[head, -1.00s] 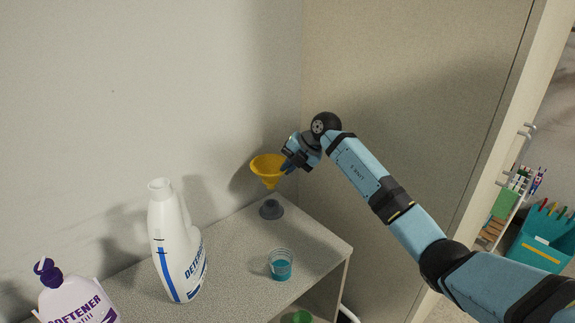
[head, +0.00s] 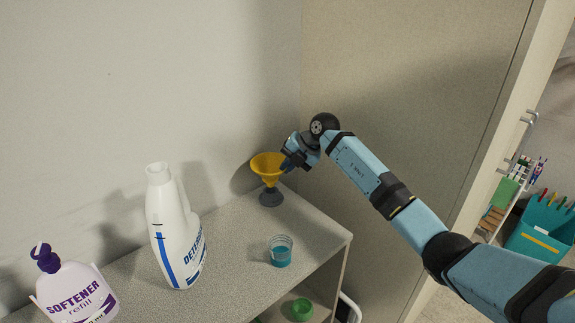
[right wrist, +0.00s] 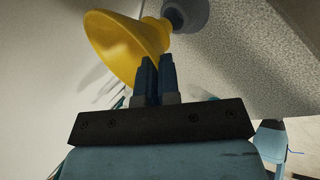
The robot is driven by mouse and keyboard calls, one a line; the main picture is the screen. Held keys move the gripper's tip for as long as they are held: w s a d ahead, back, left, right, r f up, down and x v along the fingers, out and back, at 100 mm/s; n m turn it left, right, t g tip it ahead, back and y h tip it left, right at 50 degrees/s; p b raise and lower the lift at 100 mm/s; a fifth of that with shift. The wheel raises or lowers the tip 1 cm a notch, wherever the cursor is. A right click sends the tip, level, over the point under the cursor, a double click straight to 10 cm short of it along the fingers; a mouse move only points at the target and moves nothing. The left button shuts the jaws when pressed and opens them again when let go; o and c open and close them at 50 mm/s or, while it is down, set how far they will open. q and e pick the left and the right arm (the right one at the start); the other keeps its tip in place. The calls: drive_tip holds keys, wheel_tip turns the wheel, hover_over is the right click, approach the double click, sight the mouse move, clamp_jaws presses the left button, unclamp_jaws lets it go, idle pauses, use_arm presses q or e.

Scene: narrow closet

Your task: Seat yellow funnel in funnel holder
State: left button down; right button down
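The yellow funnel (head: 268,165) is upright over the grey funnel holder (head: 270,198) at the shelf's back corner. Its narrow end meets the holder's top in the head view; how deep the spout sits is hidden. My right gripper (head: 286,165) is at the funnel's right rim. In the right wrist view its two fingers (right wrist: 158,78) are close together with their tips on the edge of the funnel (right wrist: 125,42), so it looks shut on it. The grey holder (right wrist: 185,12) shows just beyond the funnel there. My left gripper is not in view.
A white detergent bottle (head: 177,235) and a softener bottle (head: 78,293) stand to the left. A cup of blue liquid (head: 281,251) stands near the shelf's front edge. A green object (head: 302,309) sits on a lower level. Walls close in behind and right.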

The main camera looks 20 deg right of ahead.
drive_tip(key=shift+f, duration=0.45)
idle(0.4)
idle(0.4)
drive_tip(key=shift+f, duration=1.15)
drive_tip(key=shift+f, duration=0.5)
idle(0.7)
drive_tip(key=c, duration=1.3)
unclamp_jaws()
drive_tip(key=shift+o, duration=0.2)
drive_tip(key=shift+d+r, duration=0.1)
drive_tip(key=v, duration=0.7)
drive_tip(key=shift+r+b, duration=0.15)
drive_tip(key=shift+b, duration=0.25)
